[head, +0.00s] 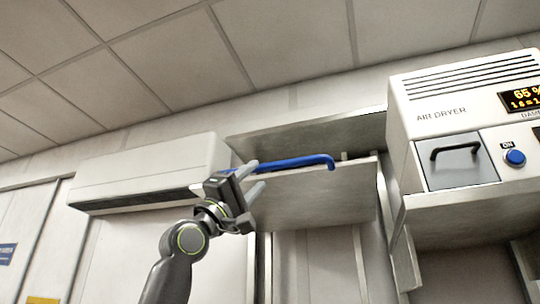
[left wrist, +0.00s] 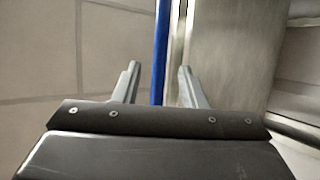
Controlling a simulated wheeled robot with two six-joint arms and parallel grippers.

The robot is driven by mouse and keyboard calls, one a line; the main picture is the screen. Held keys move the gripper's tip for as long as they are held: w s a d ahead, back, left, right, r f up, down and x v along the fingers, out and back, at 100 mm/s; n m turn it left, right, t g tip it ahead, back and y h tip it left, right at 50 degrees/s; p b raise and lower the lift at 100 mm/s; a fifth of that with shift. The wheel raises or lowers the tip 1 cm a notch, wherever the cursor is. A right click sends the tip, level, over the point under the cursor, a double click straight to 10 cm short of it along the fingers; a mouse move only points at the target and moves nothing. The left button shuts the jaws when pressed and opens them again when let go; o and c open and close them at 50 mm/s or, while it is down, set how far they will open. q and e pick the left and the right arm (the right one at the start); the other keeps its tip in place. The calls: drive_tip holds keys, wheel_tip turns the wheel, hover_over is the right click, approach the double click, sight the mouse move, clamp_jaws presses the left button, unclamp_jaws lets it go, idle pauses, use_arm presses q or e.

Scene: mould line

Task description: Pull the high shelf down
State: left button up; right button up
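The high shelf (head: 318,196) is a pale metal panel mounted high on the wall, seen from below. A blue bar handle (head: 300,161) runs along its front, with a bent right end. My left gripper (head: 254,176) is up at the left end of the handle with its fingers apart. In the left wrist view, the blue handle (left wrist: 160,50) passes between the open fingers of my left gripper (left wrist: 158,70), with a gap on each side. The handle's left end is partly hidden by the gripper. My right gripper is not in view.
An air dryer (head: 440,120) with a dark handle and blue button stands on a ledge to the right. A white wall unit (head: 145,172) is to the left of the shelf. Brackets and wall panels are below the shelf.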

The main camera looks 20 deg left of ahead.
sight(263, 170)
use_arm(q)
drive_tip(key=shift+p+x, duration=2.55)
drive_tip(key=shift+x, duration=0.95)
drive_tip(key=shift+c, duration=0.4)
clamp_jaws()
